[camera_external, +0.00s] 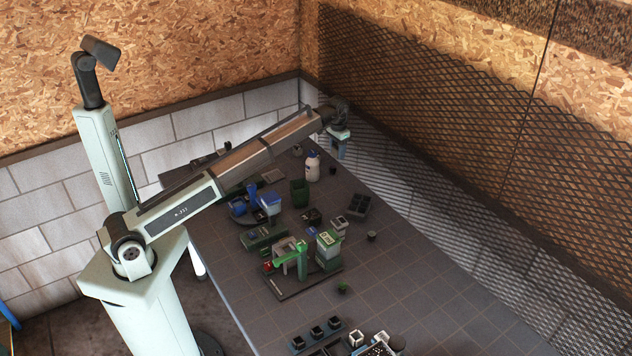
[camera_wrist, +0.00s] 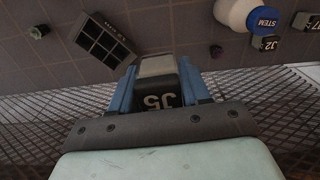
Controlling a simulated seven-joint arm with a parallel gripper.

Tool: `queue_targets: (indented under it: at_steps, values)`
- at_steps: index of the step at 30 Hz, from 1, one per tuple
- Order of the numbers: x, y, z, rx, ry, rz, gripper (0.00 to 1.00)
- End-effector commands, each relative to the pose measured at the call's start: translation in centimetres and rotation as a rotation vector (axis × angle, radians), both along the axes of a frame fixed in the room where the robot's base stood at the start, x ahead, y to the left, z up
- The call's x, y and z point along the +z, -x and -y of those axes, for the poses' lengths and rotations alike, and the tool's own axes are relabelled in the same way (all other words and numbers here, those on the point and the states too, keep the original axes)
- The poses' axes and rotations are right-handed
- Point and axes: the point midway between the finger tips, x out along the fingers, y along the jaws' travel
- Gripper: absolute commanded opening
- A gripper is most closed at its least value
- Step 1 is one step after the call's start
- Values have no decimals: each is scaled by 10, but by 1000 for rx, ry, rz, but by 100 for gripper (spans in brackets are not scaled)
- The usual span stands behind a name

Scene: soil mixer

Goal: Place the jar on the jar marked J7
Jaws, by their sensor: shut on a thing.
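My gripper (camera_wrist: 160,88) has blue fingers and is shut on a jar (camera_wrist: 157,92) with a grey top and a dark side marked J5. In the outside view my gripper (camera_external: 340,148) is at the far end of the table, above its surface; the held jar is hard to make out there. In the wrist view a jar whose label seems to read J7 (camera_wrist: 312,21) stands at the right edge, partly cut off, apart from my gripper. A jar marked J2 (camera_wrist: 267,43) is nearer.
A white bottle with a blue STEM cap (camera_wrist: 262,19) stands beside J2. A mesh wall (camera_external: 480,130) borders the table's right side. Green equipment (camera_external: 300,260) stands mid-table.

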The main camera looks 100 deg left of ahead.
Motion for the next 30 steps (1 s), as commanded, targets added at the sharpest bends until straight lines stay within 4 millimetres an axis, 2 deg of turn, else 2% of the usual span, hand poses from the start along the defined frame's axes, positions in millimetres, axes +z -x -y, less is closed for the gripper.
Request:
queue_targets:
  at_steps: [7,11,17,22,27,30]
  values:
    - [1,28,-48,-5,0,0,16]
    - [1,52,-83,-9,0,0,16]
    - [1,104,-148,-20,0,0,16]
    - [0,157,-201,-30,1,-1,16]
    - [0,202,-240,-42,0,0,16]
    - [0,221,-255,-46,0,0,16]
